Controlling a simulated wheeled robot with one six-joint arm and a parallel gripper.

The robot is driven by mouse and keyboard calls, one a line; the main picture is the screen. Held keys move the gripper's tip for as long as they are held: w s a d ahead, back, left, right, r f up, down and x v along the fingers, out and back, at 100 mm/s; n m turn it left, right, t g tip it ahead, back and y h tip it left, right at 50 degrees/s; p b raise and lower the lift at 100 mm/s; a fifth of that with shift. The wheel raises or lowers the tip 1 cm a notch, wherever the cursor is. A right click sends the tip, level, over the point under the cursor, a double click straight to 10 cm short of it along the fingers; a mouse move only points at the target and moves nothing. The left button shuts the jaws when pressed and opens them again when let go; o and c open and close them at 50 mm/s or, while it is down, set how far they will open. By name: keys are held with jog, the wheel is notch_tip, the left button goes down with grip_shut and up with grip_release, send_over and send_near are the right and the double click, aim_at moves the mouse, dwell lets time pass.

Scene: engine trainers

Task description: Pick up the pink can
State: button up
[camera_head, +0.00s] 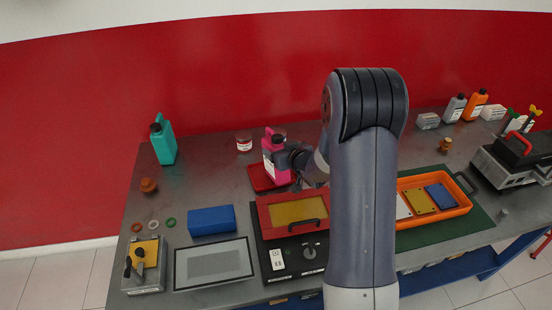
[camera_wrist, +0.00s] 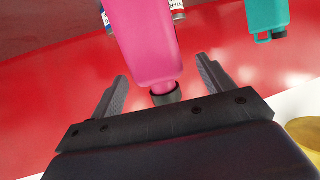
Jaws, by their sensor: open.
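The pink can (camera_head: 270,160) has a dark cap and a white label. It stands upright on a small red tray (camera_head: 258,180) near the back of the table. My gripper (camera_head: 286,158) is at the can's right side in the head view, partly hidden by my arm. In the wrist view the pink can (camera_wrist: 142,40) appears upside down, its dark cap toward my palm. My open gripper (camera_wrist: 163,77) has one finger on each side of the can's neck, with gaps visible. I cannot tell how deep the can sits between the fingers.
A teal can (camera_head: 163,140) stands at the back left. A red-and-black box with a yellow window (camera_head: 270,222) lies in front. A blue block (camera_head: 211,220) sits at left. The table's back left is mostly clear.

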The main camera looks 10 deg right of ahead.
aim_at(276, 145)
jog(key=shift+p+x, duration=0.5)
jog(key=shift+x, duration=1.55)
jog(key=shift+f, duration=0.1)
jog(key=shift+c, duration=0.4)
jog(key=shift+d, duration=0.1)
grip_shut()
